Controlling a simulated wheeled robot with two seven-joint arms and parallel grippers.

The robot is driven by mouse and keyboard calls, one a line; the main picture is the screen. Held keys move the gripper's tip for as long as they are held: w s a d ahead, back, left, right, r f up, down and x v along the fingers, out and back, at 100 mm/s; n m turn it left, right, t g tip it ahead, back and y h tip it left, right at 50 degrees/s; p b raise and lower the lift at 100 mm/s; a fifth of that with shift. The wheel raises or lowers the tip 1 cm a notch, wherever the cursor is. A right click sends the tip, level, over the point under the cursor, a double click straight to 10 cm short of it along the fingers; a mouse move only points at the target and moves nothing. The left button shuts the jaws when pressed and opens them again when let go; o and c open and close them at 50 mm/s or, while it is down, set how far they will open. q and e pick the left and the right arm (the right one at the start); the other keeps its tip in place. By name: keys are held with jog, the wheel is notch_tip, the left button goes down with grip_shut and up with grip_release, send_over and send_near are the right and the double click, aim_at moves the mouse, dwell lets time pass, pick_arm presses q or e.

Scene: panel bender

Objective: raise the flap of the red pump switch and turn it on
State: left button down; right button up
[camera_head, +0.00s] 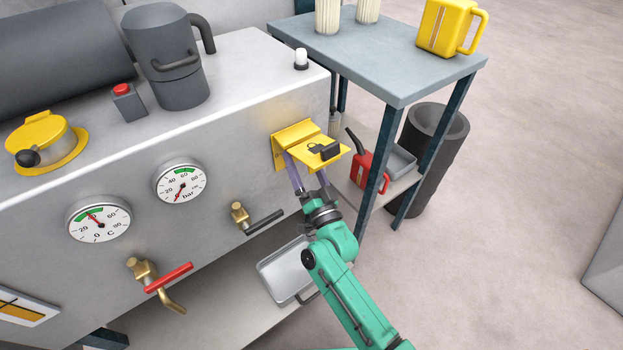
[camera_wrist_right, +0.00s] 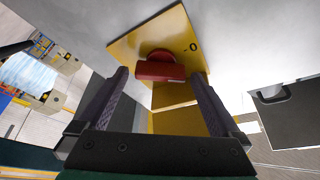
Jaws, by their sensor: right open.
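The red pump switch (camera_wrist_right: 160,68) shows in the right wrist view as a red knob with a bar handle on a yellow plate (camera_wrist_right: 135,42). A "0" mark is on the plate to the right of the knob. In the head view the yellow flap (camera_head: 337,161) stands out from the yellow plate (camera_head: 293,131), raised, with a black padlock-like piece (camera_head: 324,150) on it. The flap hides the knob there. My right gripper (camera_head: 306,172) is under the flap, open, its fingers (camera_wrist_right: 160,77) on either side of the knob handle; contact cannot be told. My left gripper is out of view.
The switch sits near the right end of the grey machine front. A brass valve with a black handle (camera_head: 264,222) is below left. A shelf table (camera_head: 390,65) with a red can (camera_head: 368,172) stands close on the right. A metal tray (camera_head: 285,272) lies below.

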jog(key=v, duration=1.4)
